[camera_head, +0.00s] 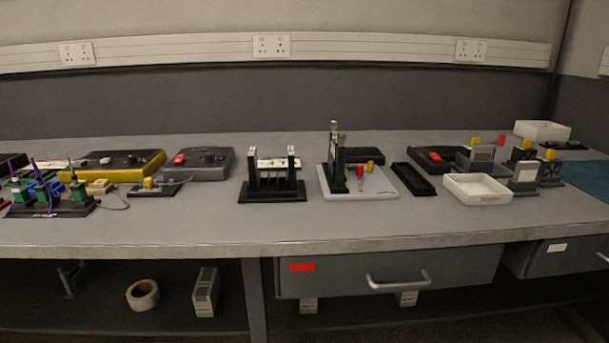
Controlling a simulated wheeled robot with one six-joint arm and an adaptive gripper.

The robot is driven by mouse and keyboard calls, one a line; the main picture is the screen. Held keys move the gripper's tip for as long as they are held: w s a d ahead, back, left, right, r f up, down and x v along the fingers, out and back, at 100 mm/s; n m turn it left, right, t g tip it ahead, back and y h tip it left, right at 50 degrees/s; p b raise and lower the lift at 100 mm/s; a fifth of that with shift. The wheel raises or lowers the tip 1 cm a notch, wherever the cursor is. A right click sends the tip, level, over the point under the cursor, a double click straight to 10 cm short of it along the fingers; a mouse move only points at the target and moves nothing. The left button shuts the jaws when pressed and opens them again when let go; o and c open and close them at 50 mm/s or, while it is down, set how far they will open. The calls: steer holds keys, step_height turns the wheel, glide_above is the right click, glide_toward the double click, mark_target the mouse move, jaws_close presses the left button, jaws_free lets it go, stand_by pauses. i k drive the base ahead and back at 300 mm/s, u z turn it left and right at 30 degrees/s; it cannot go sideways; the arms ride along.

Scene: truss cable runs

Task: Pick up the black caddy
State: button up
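No label marks a black caddy, and I cannot tell for certain which black item it is. A black stand with two light-tipped uprights (272,193) sits near the middle of the bench. A shallow, narrow black tray (414,181) lies right of it and looks empty. Between them, a tall black upright fixture (338,165) stands on a light grey plate (383,188). My gripper is not in view.
The grey bench (180,222) has a clear front strip. A white open tray (477,190) and grey blocks with yellow tops (523,178) stand right. A cable board (52,203) and a yellow-edged box (125,167) are left. A drawer handle (398,282) sticks out below.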

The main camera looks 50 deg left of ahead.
mark_target(336, 169)
steer(key=u, duration=1.4)
